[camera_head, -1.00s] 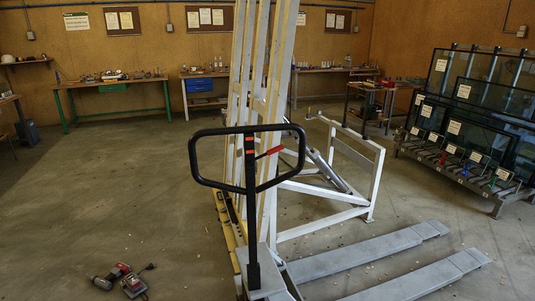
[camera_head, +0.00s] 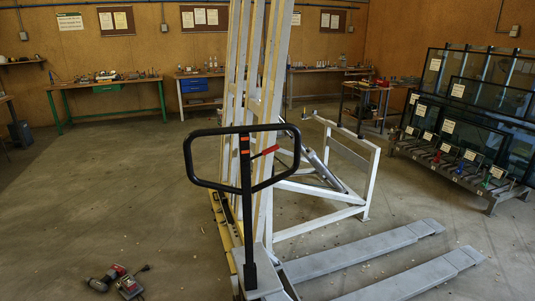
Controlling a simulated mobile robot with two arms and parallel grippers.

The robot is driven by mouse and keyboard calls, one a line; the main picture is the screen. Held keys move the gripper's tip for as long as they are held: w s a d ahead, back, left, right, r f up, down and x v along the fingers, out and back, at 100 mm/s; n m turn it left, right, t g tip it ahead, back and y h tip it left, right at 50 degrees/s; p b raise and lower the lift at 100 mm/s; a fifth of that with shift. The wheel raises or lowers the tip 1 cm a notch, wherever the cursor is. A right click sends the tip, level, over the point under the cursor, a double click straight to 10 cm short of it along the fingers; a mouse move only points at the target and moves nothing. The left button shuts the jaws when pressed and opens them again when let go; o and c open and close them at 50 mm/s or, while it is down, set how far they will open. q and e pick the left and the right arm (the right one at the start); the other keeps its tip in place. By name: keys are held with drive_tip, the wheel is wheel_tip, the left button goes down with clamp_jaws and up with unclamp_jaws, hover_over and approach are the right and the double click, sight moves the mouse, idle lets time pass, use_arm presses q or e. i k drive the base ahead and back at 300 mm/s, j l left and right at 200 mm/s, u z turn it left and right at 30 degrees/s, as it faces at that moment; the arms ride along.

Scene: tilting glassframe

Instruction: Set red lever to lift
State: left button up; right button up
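A small red lever (camera_head: 265,152) sits on the black loop handle (camera_head: 190,163) of a pallet truck. The lever sticks out to the right from the top of the handle's upright post, tilted slightly up. The handle stands upright on the truck's light grey base. The truck's two grey forks (camera_head: 360,250) lie low over the floor, pointing right. Neither of my grippers is in view.
A white and yellow tilting frame (camera_head: 255,80) stands directly behind the handle. A white support frame (camera_head: 370,180) is to its right. A rack with glass panes (camera_head: 470,125) stands at the right. Power tools (camera_head: 118,282) lie on the floor at lower left. Open floor lies to the left.

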sight(269, 149)
drive_tip(key=i+l+u, duration=0.1)
drive_tip(key=u, duration=1.15)
drive_tip(key=l+u, duration=0.4)
drive_tip(key=l, duration=0.15)
drive_tip(key=l+u, duration=0.45)
drive_tip(key=l, duration=0.2)
drive_tip(key=l+u, duration=0.4)
drive_tip(key=l, duration=0.15)
drive_tip(key=k+l+u, duration=0.2)
drive_tip(key=l+u, duration=0.2)
drive_tip(key=l, duration=0.15)
